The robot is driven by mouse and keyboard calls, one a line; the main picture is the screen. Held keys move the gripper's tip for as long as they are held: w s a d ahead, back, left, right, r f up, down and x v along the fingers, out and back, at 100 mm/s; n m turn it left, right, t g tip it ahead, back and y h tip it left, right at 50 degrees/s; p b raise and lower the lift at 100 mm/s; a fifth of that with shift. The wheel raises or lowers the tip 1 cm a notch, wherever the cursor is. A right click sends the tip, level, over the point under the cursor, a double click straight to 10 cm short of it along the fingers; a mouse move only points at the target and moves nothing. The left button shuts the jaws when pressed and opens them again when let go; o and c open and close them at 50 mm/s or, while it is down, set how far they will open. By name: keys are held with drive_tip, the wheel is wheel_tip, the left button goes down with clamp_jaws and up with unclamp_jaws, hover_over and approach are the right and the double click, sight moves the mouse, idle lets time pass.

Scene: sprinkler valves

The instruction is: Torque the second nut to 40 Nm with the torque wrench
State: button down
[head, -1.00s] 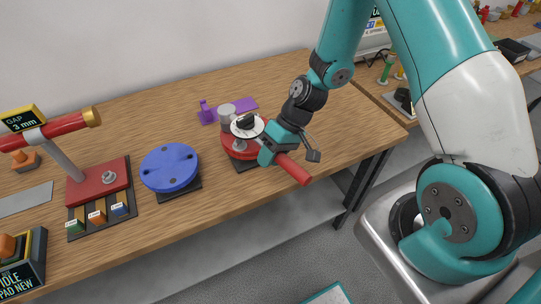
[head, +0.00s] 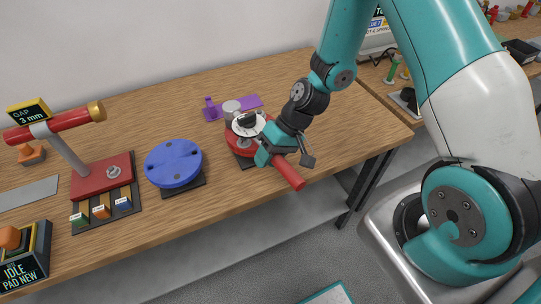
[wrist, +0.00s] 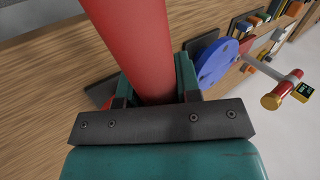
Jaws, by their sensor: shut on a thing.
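The torque wrench (head: 290,177) has a red handle pointing toward the front edge of the bench, with its dark head over the red round flange (head: 233,141). My gripper (head: 275,152) is shut on the wrench handle, beside the flange. In the wrist view, the red handle (wrist: 128,45) runs up between the jaws of my gripper (wrist: 150,95). A pale disc and a grey cylinder (head: 231,108) show at the flange. The nuts and the wrench's seat on them are hidden or too small to tell.
A blue round flange (head: 173,163) lies on a dark base to the left. Further left stands a red pipe stand (head: 103,178) with a "GAP 3 mm" sign (head: 28,112). A purple piece (head: 235,105) lies behind the red flange. The bench's front edge is close below the handle.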

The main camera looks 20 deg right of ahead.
drive_tip(key=shift+a+m+t, duration=0.4)
drive_tip(key=shift+a+m, duration=0.2)
drive_tip(key=shift+a, duration=0.5)
idle(0.4)
drive_tip(key=shift+a, duration=0.15)
drive_tip(key=shift+a+m+t, duration=0.3)
drive_tip(key=shift+a+m, duration=0.2)
drive_tip(key=shift+a, duration=0.2)
drive_tip(key=shift+w+a+m+t, duration=0.1)
drive_tip(key=shift+a+m+t, duration=0.3)
drive_tip(key=shift+a, duration=0.45)
drive_tip(key=shift+d, duration=0.25)
drive_tip(key=shift+d+g, duration=0.3)
drive_tip(key=shift+d, duration=0.05)
drive_tip(key=shift+d+n+b, duration=0.2)
drive_tip(key=shift+n+b, duration=0.1)
drive_tip(key=shift+n, duration=0.1)
